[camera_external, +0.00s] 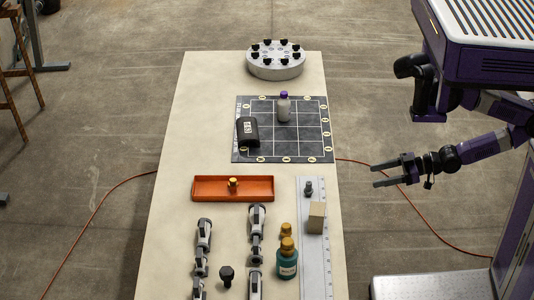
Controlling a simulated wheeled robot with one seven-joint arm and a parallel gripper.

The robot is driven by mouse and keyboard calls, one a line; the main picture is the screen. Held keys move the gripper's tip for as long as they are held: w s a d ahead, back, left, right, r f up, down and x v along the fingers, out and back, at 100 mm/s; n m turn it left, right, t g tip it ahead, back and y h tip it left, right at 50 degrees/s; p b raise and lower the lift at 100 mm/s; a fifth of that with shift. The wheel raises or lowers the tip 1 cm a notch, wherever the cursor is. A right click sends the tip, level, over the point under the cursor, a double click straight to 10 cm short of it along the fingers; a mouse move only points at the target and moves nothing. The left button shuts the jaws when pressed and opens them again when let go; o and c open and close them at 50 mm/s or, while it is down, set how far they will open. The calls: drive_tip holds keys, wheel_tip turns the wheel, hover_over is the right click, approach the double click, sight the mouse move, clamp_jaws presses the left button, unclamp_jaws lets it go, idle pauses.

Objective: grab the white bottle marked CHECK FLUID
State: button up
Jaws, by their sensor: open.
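A white bottle (284,108) with a purple cap stands upright on a dark gridded mat (312,136) on the long table. Any marking on it is too small to read. My gripper (374,176) is open and empty. It is off the right side of the table, to the right of and nearer the camera than the bottle, with its fingers pointing left toward the table.
A black labelled item (247,131) lies left of the bottle. A round grey holder (275,64) with black knobs stands behind. Nearer are an orange tray (207,189), pipe pieces (204,235), a teal bottle (287,264) and a wooden block (316,217).

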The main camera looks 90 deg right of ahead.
idle(0.4)
drive_tip(key=shift+c, duration=1.1)
